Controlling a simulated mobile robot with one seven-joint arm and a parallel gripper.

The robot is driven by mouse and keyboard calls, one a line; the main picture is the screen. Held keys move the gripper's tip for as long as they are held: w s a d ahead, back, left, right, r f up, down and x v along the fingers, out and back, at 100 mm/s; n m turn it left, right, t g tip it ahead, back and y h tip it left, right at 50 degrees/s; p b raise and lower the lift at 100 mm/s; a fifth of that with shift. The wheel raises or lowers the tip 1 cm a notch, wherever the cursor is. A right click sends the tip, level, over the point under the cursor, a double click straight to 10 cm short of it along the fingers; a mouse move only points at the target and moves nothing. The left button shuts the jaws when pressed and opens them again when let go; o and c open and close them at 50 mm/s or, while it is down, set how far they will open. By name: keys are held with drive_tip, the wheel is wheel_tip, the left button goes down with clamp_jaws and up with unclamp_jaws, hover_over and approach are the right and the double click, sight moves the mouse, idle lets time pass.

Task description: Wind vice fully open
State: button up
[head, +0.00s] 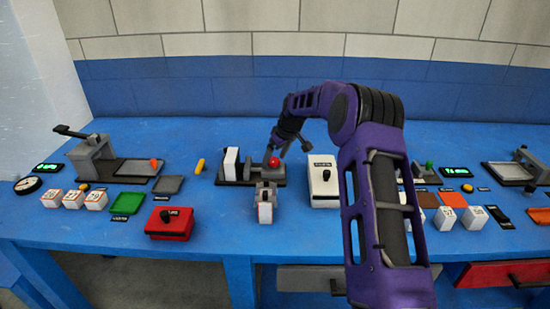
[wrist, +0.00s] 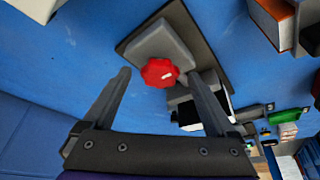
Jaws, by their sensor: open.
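The vice (head: 250,172) sits on the blue bench left of the middle in the head view, with a dark base and a grey end block. Its red knob (head: 274,162) is on the right end; a white block (head: 231,163) stands at the left. My gripper (head: 290,147) is open and empty above and near the knob. In the wrist view, the red lobed knob (wrist: 160,73) with a pale mark lies between the spread fingertips of my gripper (wrist: 160,74), on the vice's grey block (wrist: 172,42). Contact is not clear. The jaw gap is hard to make out.
A grey-and-white box (head: 324,190) with a dark knob stands right of the vice. A small white-fronted block (head: 265,205) stands in front, and a red box (head: 170,226) front left. A yellow piece (head: 200,166) lies left. Bare bench lies behind the vice.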

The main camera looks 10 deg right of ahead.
drive_tip(key=p+v, duration=0.1)
drive_tip(key=v, duration=1.6)
drive_tip(key=shift+r, duration=0.2)
drive_tip(key=shift+s, duration=0.15)
